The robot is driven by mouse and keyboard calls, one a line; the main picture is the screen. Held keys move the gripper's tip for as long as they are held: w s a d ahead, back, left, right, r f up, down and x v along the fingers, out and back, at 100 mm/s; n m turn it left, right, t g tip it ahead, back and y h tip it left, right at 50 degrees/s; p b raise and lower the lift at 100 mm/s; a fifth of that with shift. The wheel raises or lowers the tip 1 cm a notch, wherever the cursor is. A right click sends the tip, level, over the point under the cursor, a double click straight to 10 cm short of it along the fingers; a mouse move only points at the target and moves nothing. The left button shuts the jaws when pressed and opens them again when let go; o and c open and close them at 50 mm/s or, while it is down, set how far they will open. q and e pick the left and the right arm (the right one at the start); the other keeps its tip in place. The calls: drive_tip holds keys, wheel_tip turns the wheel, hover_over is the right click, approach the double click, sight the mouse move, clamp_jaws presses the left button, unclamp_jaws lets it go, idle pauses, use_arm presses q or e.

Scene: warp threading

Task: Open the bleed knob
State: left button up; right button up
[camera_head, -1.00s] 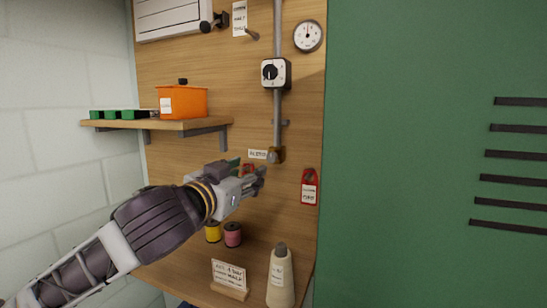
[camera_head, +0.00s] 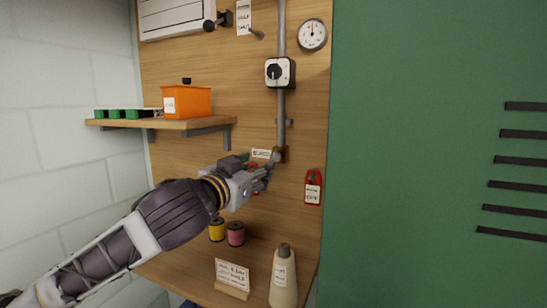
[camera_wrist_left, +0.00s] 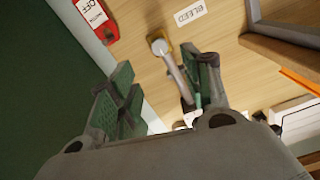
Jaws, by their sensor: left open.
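The bleed fitting (camera_head: 279,154) is a brass block at the lower end of the grey vertical pipe, with a small round grey knob (camera_wrist_left: 159,46) on its front. The BLEED label (camera_wrist_left: 190,13) is on the board beside it; in the head view that label (camera_head: 261,154) is left of the fitting. My left gripper (camera_head: 269,174) is just below and left of the fitting. In the left wrist view its green-padded fingers (camera_wrist_left: 165,72) are spread apart, with the knob showing beyond the gap between them. I see no contact. My right gripper is not in view.
A red OFF tag (camera_head: 312,188) hangs right of the gripper. A switch box (camera_head: 280,72) and gauge (camera_head: 312,35) are above. A shelf (camera_head: 180,124) with an orange box is left. Spools, a card and a cone bottle (camera_head: 283,278) stand below.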

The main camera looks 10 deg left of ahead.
sight(275, 157)
use_arm(q)
drive_tip(key=w, duration=0.3)
drive_tip(key=w+d+p, duration=0.1)
drive_tip(key=w, duration=0.2)
drive_tip(key=w+p, duration=0.1)
drive_tip(key=w, duration=0.2)
drive_tip(key=shift+w+d, duration=0.2)
drive_tip(key=shift+d, duration=0.2)
drive_tip(key=shift+w+d+p, duration=0.2)
drive_tip(key=shift+w+p, duration=0.3)
drive_tip(key=shift+w, duration=0.45)
drive_tip(key=shift+c, duration=0.3)
drive_tip(key=c, duration=1)
